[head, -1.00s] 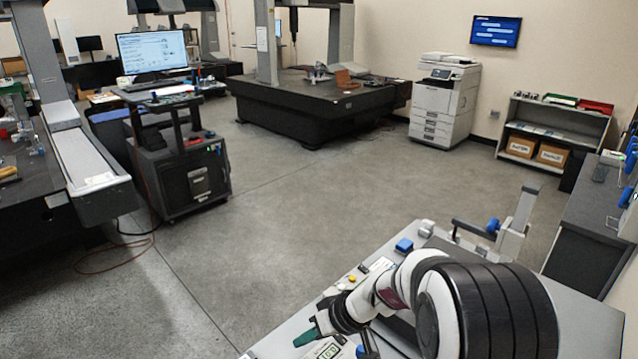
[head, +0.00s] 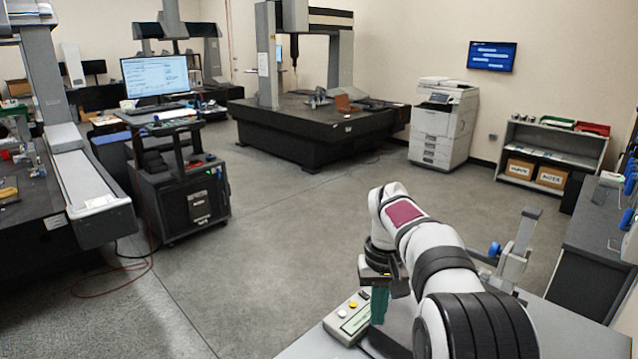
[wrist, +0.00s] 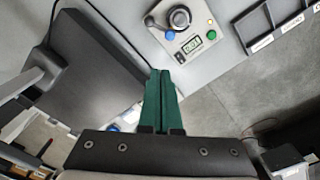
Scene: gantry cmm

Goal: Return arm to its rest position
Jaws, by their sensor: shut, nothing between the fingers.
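My arm rises from the grey bench in the lower right of the head view, folded upward with its wrist bent down. My gripper (head: 380,306) has green fingers that point down beside a control box. In the wrist view my gripper (wrist: 160,72) shows its two green fingers together, with nothing held between them. The control box (wrist: 190,37) has a dark knob, green and blue buttons and a small display. It also shows in the head view (head: 352,318), just left of the fingers. Whether the fingertips touch anything is not clear.
A grey bracket with a blue knob (head: 495,249) stands on the bench right of my arm. A dark block (wrist: 85,75) lies left of the fingers in the wrist view. Open floor (head: 270,240) lies beyond the bench.

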